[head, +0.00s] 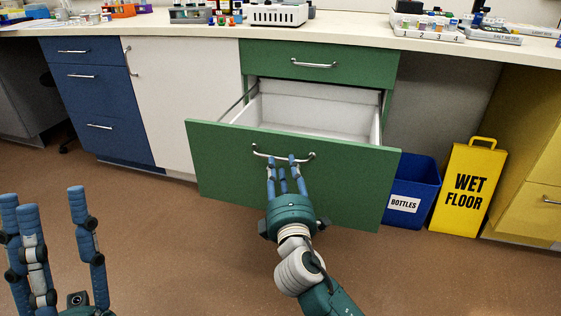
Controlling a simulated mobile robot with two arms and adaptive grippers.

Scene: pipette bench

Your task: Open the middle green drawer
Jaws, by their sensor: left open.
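The middle green drawer (225,165) stands well pulled out below a shut green top drawer (345,63). Its white inside (310,112) shows and looks empty. My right gripper (281,168) is at the drawer's silver handle (306,158), with its blue fingers close together and seemingly shut on the bar. The fingertips partly hide the handle. My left gripper (48,225) is open and empty at the lower left, well away from the drawer.
A blue bottles bin (411,190) and a yellow wet floor sign (468,190) stand right of the drawer. Blue drawers (95,100) and a white door (180,90) are to the left. Lab items stand on the worktop (360,28). The floor in front is clear.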

